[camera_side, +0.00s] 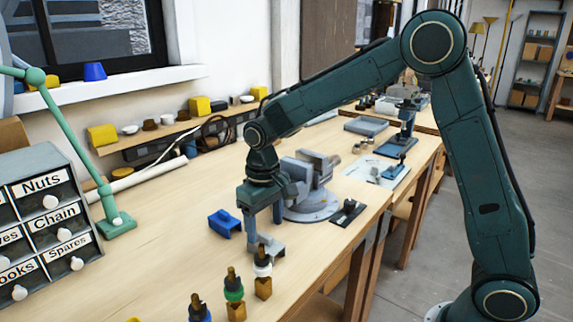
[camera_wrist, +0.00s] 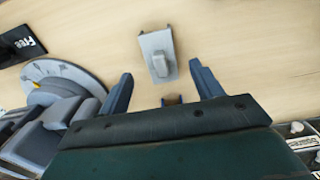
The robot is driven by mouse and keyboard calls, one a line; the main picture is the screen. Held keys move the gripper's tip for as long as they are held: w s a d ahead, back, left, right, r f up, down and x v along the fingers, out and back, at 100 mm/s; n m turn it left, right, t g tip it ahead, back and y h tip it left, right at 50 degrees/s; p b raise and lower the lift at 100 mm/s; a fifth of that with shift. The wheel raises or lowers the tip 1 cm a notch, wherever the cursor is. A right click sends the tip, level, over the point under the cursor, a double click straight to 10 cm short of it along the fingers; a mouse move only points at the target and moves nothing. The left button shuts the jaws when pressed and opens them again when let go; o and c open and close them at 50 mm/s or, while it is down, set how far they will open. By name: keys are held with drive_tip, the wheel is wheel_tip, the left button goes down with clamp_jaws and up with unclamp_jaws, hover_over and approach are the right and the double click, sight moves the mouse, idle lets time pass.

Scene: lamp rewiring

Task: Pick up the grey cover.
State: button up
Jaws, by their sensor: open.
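The grey cover (camera_wrist: 158,52) lies on the bench top in the wrist view, a small grey plate with a raised block and a narrow tab. It also shows in the side view (camera_side: 271,247), just below my gripper (camera_side: 263,224), which partly overlaps it. My gripper points down with its two fingers apart and nothing held between them. In the wrist view my gripper (camera_wrist: 164,82) has its fingers wide apart, with the cover ahead of and between the fingertip lines. I cannot tell the exact height of the fingertips above the bench.
A grey vise (camera_side: 306,187) on a round base stands right behind my gripper. A blue cover (camera_side: 224,223) lies to the left. A black plate (camera_side: 348,212) lies at right. A drawer cabinet (camera_side: 45,225) stands far left.

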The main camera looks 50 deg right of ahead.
sight(265, 235)
drive_tip(key=shift+f, duration=0.15)
drive_tip(key=shift+f, duration=2.55)
drive_tip(key=c, duration=1.1)
drive_tip(key=shift+r, duration=0.1)
wheel_tip(265, 235, up, 20)
drive_tip(key=shift+f, duration=0.1)
